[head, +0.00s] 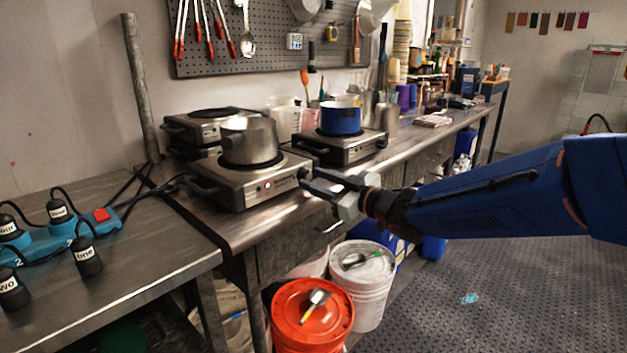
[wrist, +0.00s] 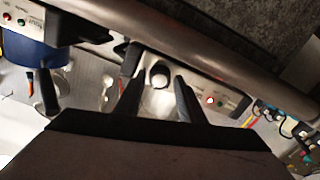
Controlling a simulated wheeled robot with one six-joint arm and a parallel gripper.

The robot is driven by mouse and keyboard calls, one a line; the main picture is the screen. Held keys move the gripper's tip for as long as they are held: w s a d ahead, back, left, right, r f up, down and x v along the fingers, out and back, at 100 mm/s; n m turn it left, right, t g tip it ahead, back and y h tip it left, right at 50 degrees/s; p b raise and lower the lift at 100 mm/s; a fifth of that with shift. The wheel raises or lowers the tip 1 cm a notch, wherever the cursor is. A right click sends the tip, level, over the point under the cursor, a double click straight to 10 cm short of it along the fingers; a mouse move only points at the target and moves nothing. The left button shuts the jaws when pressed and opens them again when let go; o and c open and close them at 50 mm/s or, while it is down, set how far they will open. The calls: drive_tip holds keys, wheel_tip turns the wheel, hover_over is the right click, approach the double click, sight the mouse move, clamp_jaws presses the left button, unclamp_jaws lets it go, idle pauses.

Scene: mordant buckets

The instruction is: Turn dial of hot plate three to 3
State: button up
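A hot plate (head: 235,190) with a steel pot (head: 250,142) on it stands at the bench's front edge in the head view. Its front panel (wrist: 198,92) shows in the wrist view, with a small lit lamp and a label too small to read. A round dial (wrist: 158,76) with a pale face sits on that panel. My gripper (head: 309,180) is at the panel's right end. In the wrist view my gripper (wrist: 158,92) is open, its dark fingers apart with the dial between their tips. Contact cannot be told. The dial's number marks cannot be read.
A second hot plate (head: 350,148) carries a blue pot (head: 340,118) to the right. Another hot plate (head: 205,113) is behind left. A blue power strip (head: 60,235) with labelled plugs lies on the left table. An orange bucket (head: 312,315) and white bucket (head: 362,280) stand below.

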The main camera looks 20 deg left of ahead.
drive_tip(key=v, duration=1.6)
